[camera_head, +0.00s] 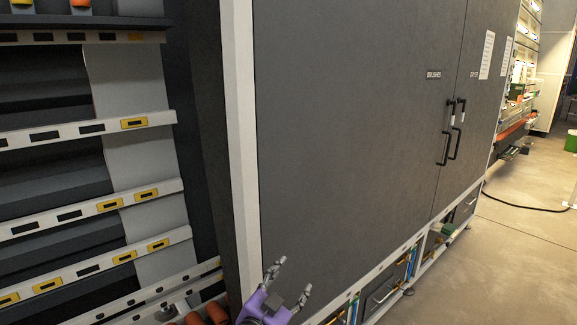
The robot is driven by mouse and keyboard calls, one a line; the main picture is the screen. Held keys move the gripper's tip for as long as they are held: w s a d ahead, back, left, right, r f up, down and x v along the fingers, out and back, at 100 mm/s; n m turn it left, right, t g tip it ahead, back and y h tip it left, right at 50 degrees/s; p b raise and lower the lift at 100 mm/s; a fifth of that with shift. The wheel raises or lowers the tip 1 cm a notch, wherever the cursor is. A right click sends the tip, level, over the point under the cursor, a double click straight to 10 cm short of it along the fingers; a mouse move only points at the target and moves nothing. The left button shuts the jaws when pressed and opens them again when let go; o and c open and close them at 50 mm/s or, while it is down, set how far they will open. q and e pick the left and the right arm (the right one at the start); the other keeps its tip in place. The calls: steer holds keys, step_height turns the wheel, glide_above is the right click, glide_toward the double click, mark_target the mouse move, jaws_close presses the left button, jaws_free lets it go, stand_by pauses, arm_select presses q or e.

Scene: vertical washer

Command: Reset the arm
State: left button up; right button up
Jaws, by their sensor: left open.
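My left gripper (290,277) shows at the bottom middle of the head view. It has a purple body and grey metal fingers that stand apart, open, with nothing seen between them. It is in front of the lower part of the large grey cabinet, near its white left edge post (240,150). My right gripper is not in view. No vertical washer can be made out.
The grey cabinet (350,120) has two doors with black handles (447,133). Shelves with white rails (70,217) and yellow labels stand at the left. Orange cylindrical items (205,315) lie low beside my gripper. Open floor (500,260) and a black cable (520,206) are at the right.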

arm_select(q)
steer(key=s+a+f+n+g+y, duration=0.2)
steer(key=s+a+f, duration=0.4)
steer(key=s+f, duration=0.4)
steer(key=s+a+f+n+g+y, duration=0.2)
steer(key=s+a+f+n, duration=0.2)
steer(key=s+f, duration=0.6)
steer(key=s+a+f+n+g+y, duration=0.2)
steer(key=s+a+f, duration=0.7)
steer(key=s, duration=0.7)
steer(key=shift+s+f+n+y, duration=0.2)
steer(key=shift+f+n+y, duration=0.35)
steer(key=shift+f, duration=0.35)
